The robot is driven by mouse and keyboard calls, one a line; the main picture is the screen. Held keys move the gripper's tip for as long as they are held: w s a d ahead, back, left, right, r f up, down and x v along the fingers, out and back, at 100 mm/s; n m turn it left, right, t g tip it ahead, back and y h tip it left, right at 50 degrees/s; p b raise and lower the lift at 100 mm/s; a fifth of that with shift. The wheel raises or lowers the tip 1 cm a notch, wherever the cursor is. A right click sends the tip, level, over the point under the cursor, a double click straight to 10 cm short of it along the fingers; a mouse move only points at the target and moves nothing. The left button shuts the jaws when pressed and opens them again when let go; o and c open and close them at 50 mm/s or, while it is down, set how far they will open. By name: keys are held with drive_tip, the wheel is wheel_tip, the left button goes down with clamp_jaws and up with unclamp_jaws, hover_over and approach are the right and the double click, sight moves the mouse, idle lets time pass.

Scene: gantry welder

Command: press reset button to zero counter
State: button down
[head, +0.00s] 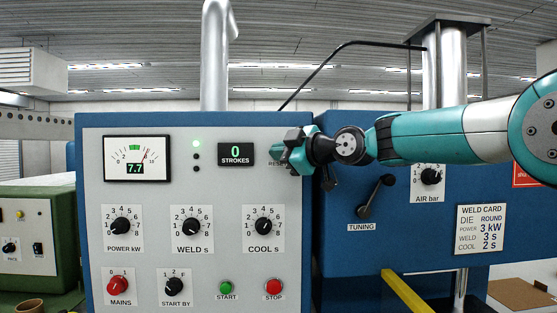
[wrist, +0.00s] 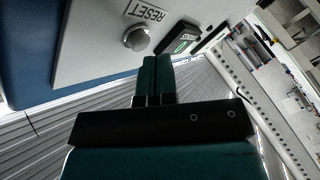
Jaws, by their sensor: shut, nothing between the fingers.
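The strokes counter (head: 236,154) on the light grey panel reads 0 in green. It also shows at an angle in the wrist view (wrist: 181,42). The reset button (wrist: 136,38) is a round metal button below its RESET label in the wrist view. In the head view my gripper (head: 280,154) covers the button and most of its label. My gripper's fingers (wrist: 157,62) are shut and empty. Their tips lie close to the panel beside the button in the wrist view; I cannot tell whether they touch anything.
The panel also carries a meter (head: 136,158) reading 7.7, a weld knob (head: 191,227), a green start button (head: 225,287) and a red stop button (head: 274,287). A tuning crank (head: 375,196) sticks out to the right, below my arm. A weld card (head: 481,229) is at the far right.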

drive_tip(key=shift+s, duration=0.35)
drive_tip(key=shift+s+f+b, duration=0.1)
drive_tip(key=shift+b, duration=0.25)
drive_tip(key=s+b, duration=0.4)
drive_tip(key=s, duration=0.1)
drive_tip(key=shift+w, duration=0.1)
idle(0.5)
